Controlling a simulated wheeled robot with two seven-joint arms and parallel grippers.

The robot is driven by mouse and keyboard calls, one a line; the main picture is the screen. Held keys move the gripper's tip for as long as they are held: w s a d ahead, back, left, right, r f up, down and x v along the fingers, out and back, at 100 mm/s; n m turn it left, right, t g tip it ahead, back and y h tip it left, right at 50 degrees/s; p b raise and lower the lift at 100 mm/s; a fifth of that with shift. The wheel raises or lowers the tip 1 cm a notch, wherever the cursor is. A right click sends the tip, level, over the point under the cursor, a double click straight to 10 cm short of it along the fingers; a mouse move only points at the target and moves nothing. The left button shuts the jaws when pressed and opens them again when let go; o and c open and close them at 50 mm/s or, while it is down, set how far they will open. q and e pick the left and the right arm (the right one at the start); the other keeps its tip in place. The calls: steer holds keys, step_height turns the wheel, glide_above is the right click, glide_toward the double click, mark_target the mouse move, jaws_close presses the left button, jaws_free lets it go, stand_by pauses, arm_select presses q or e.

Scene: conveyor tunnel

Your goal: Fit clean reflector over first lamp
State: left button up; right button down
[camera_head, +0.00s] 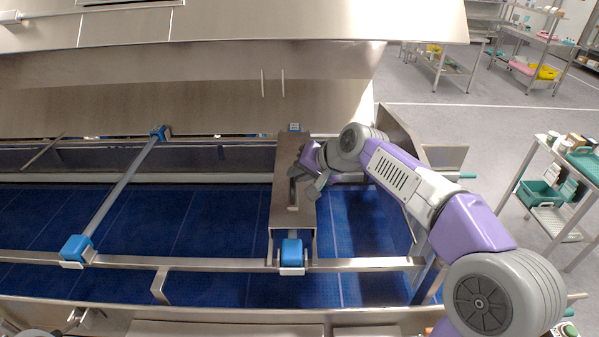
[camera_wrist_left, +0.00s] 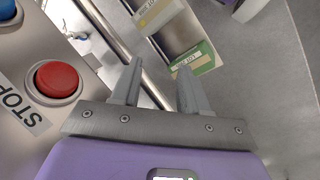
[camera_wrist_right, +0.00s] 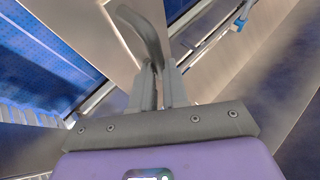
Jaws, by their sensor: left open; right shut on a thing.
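A long steel reflector (camera_head: 280,220) lies lengthwise across the blue conveyor. It is over the right-hand lamp, whose blue end holders show at the front (camera_head: 292,250) and back (camera_head: 295,127); its tube is hidden. I cannot tell whether the reflector rests fully on the holders. My right gripper (camera_head: 303,181) is shut on the reflector's grey curved handle, which also shows in the right wrist view (camera_wrist_right: 143,30). The left-hand lamp (camera_head: 122,185) is an uncovered tube between blue holders. My left gripper (camera_wrist_left: 158,88) is open and empty, in the left wrist view.
A steel frame rail (camera_head: 200,263) runs along the conveyor's front. A steel hood (camera_head: 190,90) stands behind. A cart with green bins (camera_head: 540,195) stands at right.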

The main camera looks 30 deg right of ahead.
steer(key=c, duration=1.1)
jaws_free()
steer(key=shift+o, duration=0.2)
steer(key=p+v, duration=0.1)
steer(key=v, duration=0.6)
steer(key=shift+s+r+p, duration=0.15)
steer(key=shift+r+p, duration=0.05)
steer(key=shift+p, duration=0.1)
steer(key=shift+d, duration=0.1)
